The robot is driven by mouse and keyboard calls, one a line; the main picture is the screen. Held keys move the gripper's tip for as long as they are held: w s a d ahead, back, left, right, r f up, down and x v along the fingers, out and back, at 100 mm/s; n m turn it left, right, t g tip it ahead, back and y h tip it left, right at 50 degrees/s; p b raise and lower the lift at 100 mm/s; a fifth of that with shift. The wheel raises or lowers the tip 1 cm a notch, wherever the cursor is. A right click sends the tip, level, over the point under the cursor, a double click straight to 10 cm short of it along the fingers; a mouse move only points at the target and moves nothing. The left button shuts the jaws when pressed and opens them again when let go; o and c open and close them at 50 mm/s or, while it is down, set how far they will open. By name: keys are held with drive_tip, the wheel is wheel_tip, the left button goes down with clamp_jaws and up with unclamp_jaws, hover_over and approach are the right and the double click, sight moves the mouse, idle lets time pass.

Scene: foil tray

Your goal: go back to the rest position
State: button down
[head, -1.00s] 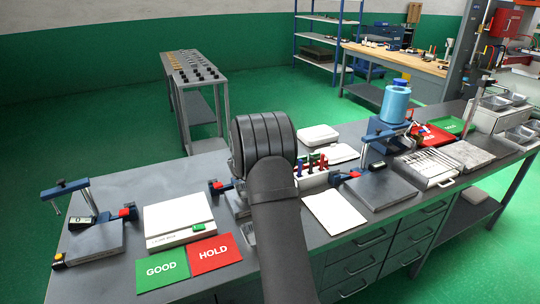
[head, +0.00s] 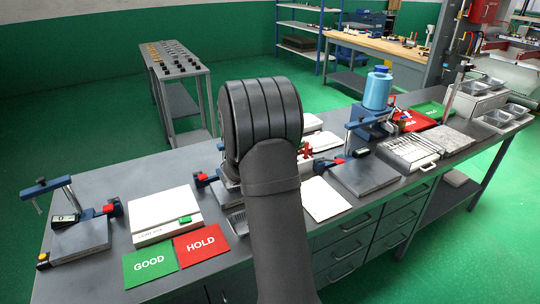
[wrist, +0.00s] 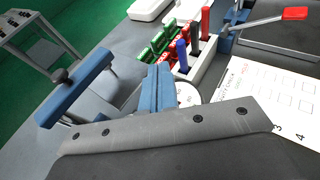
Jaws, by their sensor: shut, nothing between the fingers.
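My gripper (wrist: 158,74) shows in the wrist view as two blue fingers pressed together, shut and empty.
The grey bench (head: 120,190) carries a left clamp station (head: 80,237), a light box (head: 165,215), a GOOD card (head: 150,263) and a HOLD card (head: 201,244). Right are a white sheet (head: 325,199), another clamp station (head: 365,178), a slotted tray (head: 408,153) and a blue bottle (head: 377,90).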

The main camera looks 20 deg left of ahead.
drive_tip(key=shift+s+d+r, duration=0.25)
drive_tip(key=shift+s+d, duration=0.35)
drive_tip(key=shift+s, duration=0.05)
drive_tip(key=shift+s+d+r, duration=0.25)
drive_tip(key=shift+s+d, duration=0.3)
drive_tip(key=shift+s, duration=0.05)
drive_tip(key=shift+w+a, duration=0.1)
drive_tip(key=w+a+f, duration=0.1)
drive_tip(key=w+a, duration=0.1)
drive_tip(key=w+a+f, duration=0.1)
drive_tip(key=w+a, duration=0.2)
drive_tip(key=w+a+f, duration=0.1)
drive_tip(key=w+a, duration=0.2)
drive_tip(key=shift+w, duration=0.2)
drive_tip(key=shift+w+a, duration=0.6)
drive_tip(key=shift+w, duration=0.05)
drive_tip(key=shift+s, duration=0.1)
